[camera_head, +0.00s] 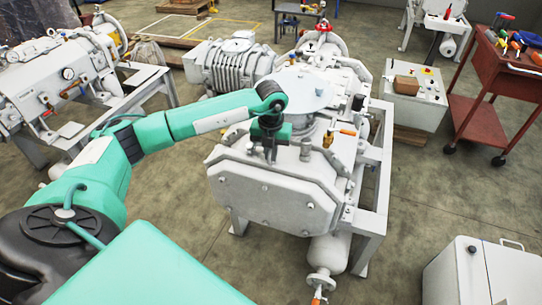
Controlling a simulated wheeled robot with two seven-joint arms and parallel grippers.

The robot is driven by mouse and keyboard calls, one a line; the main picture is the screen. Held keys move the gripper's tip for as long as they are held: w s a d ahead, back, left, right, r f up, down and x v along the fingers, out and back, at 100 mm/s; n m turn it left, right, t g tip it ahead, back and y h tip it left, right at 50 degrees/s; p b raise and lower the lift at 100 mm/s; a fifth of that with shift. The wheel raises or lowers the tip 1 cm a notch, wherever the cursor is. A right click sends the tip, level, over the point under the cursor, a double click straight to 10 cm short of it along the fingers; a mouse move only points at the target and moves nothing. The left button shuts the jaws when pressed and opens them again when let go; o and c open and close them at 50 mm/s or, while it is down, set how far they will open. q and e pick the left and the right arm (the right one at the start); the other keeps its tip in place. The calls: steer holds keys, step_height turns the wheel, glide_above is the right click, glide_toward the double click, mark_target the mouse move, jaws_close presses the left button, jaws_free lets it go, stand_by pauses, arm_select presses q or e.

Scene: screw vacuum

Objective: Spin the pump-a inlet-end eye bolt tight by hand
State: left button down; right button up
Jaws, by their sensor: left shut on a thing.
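The large white pump (262,198) stands in the middle of the head view on a grey frame. My left arm reaches in from the left, and my left gripper (270,153) points down at the top of the pump's near end. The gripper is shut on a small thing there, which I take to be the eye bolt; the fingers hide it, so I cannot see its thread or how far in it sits. A small lifting-eye-like fitting (305,149) stands to the right of the gripper on the same top. My right gripper is not in view.
An orange-handled valve (328,138) sits right of the gripper. A flat round cover (300,92) lies behind it on the pump. A red tool cart (490,95) and a white control box (415,95) stand at the right. Another white machine (50,85) stands left.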

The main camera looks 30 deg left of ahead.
arm_select(q)
steer(key=shift+m, duration=0.8)
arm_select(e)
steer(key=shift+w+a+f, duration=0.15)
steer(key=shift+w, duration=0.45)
arm_select(q)
steer(key=c, duration=1.5)
jaws_free()
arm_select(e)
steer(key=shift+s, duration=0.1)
arm_select(q)
step_height(320, 180, up, 14)
steer(key=b, duration=0.2)
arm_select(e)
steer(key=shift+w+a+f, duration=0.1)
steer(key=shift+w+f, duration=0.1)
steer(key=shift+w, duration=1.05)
